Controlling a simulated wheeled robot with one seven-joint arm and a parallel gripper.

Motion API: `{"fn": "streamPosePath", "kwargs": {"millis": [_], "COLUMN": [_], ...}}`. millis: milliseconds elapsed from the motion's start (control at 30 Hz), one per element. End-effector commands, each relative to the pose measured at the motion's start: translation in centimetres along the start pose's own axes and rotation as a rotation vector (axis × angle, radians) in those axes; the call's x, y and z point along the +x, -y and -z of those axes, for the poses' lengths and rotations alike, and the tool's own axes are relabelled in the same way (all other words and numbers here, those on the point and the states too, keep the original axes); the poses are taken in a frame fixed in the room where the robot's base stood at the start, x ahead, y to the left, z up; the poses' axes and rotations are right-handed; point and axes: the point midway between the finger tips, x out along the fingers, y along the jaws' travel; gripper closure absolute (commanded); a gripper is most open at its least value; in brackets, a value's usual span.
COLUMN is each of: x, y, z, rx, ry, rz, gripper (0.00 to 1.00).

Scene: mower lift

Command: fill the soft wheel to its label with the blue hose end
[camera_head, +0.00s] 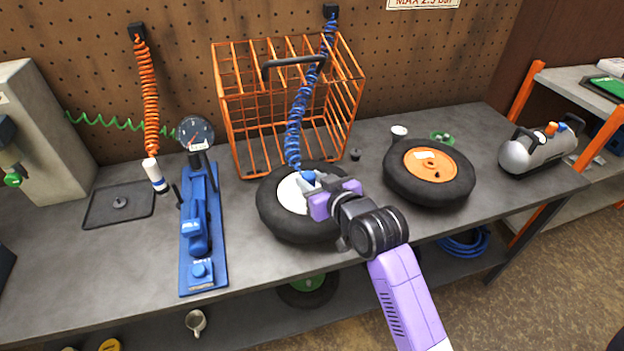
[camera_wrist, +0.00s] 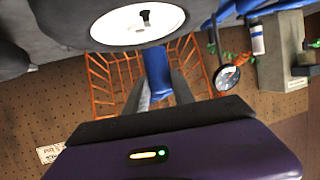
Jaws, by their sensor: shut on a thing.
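My gripper (camera_head: 322,194) is shut on the blue hose end (camera_head: 308,178) at the wheel with the white hub (camera_head: 292,194), which lies on the bench. In the wrist view the blue hose end (camera_wrist: 157,75) sits between the fingers, just beside the white hub (camera_wrist: 138,24) and its dark valve stem (camera_wrist: 146,17). The hose end looks apart from the stem there. The blue coiled hose (camera_head: 297,115) runs up to the pegboard. A wheel with an orange hub (camera_head: 430,164) lies to the right. Its label (camera_head: 425,155) is too small to read.
An orange wire cage (camera_head: 228,115) stands behind the white-hub wheel. A blue stand (camera_head: 203,230) with a round gauge (camera_head: 195,132) is at left. An orange coiled hose (camera_head: 148,95) hangs beside it. A silver tank (camera_head: 538,148) sits at the bench's right end.

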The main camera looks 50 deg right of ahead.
Motion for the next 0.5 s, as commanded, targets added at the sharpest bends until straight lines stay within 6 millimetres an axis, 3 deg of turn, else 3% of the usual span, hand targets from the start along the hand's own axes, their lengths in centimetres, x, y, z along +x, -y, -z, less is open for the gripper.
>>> {"fn": "streamPosePath", "kwargs": {"millis": [200,500], "x": [0.9,1.3], "y": [0.0,0.0], "z": [-2.5,-3.5], "rx": [0.000,0.000], "ry": [-0.002,-0.002], "rz": [0.000,0.000], "gripper": [1.00,1.00]}}
